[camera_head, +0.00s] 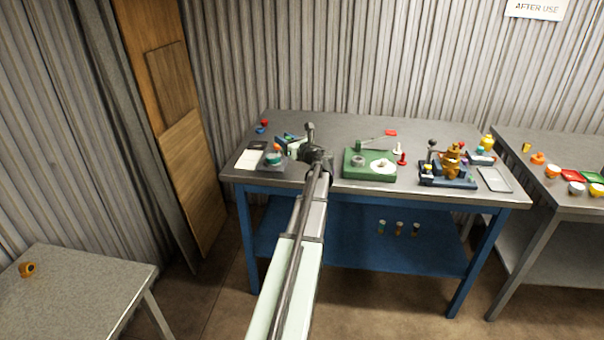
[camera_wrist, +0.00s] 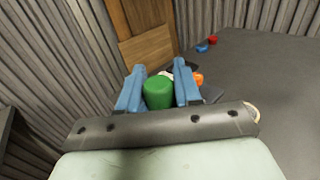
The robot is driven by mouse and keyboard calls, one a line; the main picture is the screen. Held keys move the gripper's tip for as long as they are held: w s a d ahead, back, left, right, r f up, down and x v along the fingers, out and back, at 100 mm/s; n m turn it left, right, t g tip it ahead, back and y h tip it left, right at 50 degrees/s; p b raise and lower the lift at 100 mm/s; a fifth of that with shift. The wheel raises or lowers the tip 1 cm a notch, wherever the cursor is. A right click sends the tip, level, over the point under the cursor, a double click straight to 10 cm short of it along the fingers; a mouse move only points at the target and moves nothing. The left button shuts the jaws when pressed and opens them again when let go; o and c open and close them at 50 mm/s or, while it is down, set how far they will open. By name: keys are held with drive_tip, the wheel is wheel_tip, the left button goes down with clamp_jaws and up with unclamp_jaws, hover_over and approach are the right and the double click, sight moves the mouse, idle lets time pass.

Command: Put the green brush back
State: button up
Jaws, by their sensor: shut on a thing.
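In the wrist view, my gripper (camera_wrist: 160,74) has its two blue fingers shut on a green cylindrical thing (camera_wrist: 158,94), which I take to be the green brush. Only its rounded green end shows; the rest is hidden below the fingers. In the head view, my gripper (camera_head: 286,141) is over the left part of the blue-legged bench. It is close to a small grey stand with an orange-topped thing (camera_head: 275,149). In the wrist view, an orange piece (camera_wrist: 198,78) shows just beyond the right finger. I cannot tell whether the brush touches anything.
A white card (camera_head: 250,160) lies at the bench's left front. Red and blue caps (camera_head: 263,125) sit behind it. A green box (camera_head: 369,165) with a white disc stands right of my arm. A blue-based fixture (camera_head: 447,175) stands farther right. Several small bottles (camera_head: 398,228) stand on the lower shelf.

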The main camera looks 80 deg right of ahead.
drive_tip(key=s+d+m+g+h, duration=0.3)
drive_tip(key=s+d+g, duration=0.1)
drive_tip(key=s+d, duration=0.15)
drive_tip(key=shift+w+f, duration=0.2)
drive_tip(key=shift+f, duration=2.4)
drive_tip(key=shift+w+f, duration=0.2)
drive_tip(key=shift+f, duration=2.35)
drive_tip(key=shift+f, duration=0.15)
drive_tip(key=o, duration=1)
drive_tip(key=shift+o, duration=0.2)
drive_tip(key=v, duration=1.2)
drive_tip(key=shift+w, duration=0.1)
